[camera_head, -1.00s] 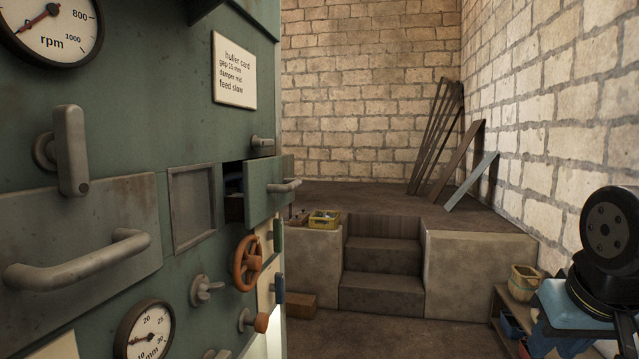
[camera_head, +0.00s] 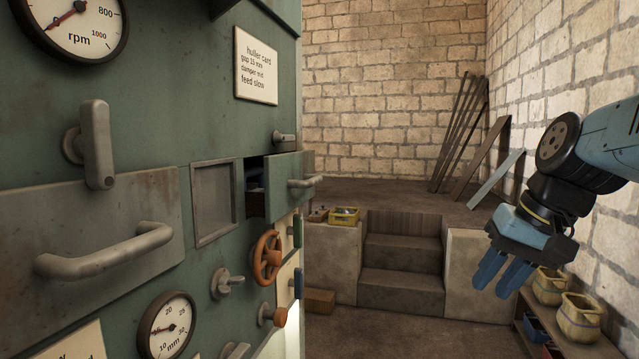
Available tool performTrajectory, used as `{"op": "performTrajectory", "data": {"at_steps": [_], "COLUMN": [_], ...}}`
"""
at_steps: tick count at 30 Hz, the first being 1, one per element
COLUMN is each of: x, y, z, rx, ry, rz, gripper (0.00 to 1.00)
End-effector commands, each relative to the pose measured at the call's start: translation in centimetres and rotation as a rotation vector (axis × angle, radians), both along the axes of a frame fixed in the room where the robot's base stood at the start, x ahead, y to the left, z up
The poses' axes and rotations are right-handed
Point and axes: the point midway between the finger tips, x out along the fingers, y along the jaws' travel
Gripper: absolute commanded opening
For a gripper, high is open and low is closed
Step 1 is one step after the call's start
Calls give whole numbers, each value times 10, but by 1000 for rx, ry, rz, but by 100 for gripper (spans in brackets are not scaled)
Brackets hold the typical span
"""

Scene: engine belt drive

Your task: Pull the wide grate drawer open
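The wide grey metal drawer front (camera_head: 60,230) is at the left of the head view, on the green machine, and looks flush with the panel. I take it for the grate drawer. Its bar handle (camera_head: 110,255) runs across the front. An upright grey lever (camera_head: 97,145) is mounted at its top edge, pointing down over the front. My gripper (camera_head: 496,284) is at the right of the view, far from the drawer. Its blue fingers point down with a gap between them, and it is empty.
A smaller green drawer (camera_head: 283,182) stands partly open right of an empty framed recess (camera_head: 214,203). An orange handwheel (camera_head: 266,257), knobs and gauges protrude below. Stone steps (camera_head: 402,270) lie beyond. Baskets (camera_head: 578,318) stand on a low shelf at right. Floor between is clear.

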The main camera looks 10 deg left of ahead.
Motion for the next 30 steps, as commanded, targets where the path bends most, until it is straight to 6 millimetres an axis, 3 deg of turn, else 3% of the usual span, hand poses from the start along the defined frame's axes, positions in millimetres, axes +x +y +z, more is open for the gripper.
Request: {"op": "performTrajectory", "data": {"at_steps": [9,18,24,30], "x": [76,150,196,223], "y": [79,144,175,189], "z": [46,89,112,125], "rx": [322,645,849,976], "ry": [189,327,387,413], "rz": [109,245,339,401], "gripper": [29,29,29,29]}}
